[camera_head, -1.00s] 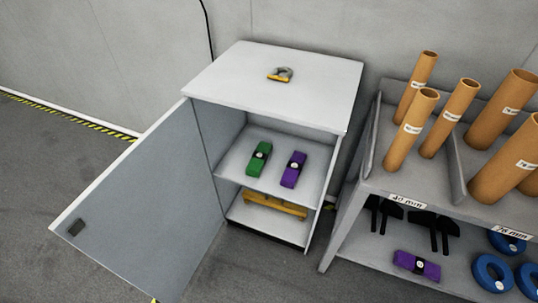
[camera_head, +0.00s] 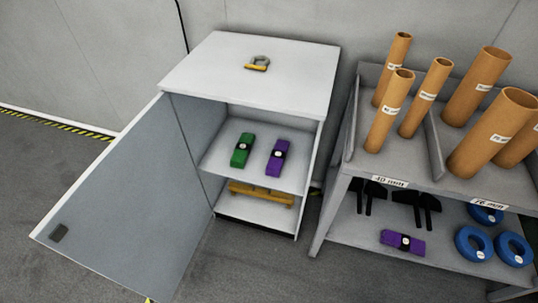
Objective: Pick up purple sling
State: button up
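A purple sling (camera_head: 278,158), a folded bundle with a dark band and a white round tag, lies on the upper shelf of the open white cabinet (camera_head: 262,85). A green sling (camera_head: 242,150) of the same form lies to its left. A second purple sling (camera_head: 402,242) lies on the lower shelf of the grey rack at right. My gripper is not in view.
The cabinet door (camera_head: 125,200) stands open to the left. A shackle (camera_head: 258,63) lies on the cabinet top and a yellow beam (camera_head: 262,194) on its lower shelf. The rack (camera_head: 350,228) holds cardboard tubes (camera_head: 397,68), black tools and blue rings (camera_head: 473,244). Grey floor lies in front.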

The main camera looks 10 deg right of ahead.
aim_at(277, 160)
jog(key=i+z, duration=0.15)
jog(key=i, duration=0.15)
jog(key=i+j+z, duration=0.3)
jog(key=i+j, duration=0.15)
jog(key=j, duration=0.2)
jog(key=i+j+z, duration=0.1)
jog(key=j, duration=0.3)
jog(key=j+z, duration=0.25)
jog(key=j, duration=0.45)
jog(key=k+j+z, duration=0.2)
jog(key=j, duration=0.5)
jog(key=i, duration=0.05)
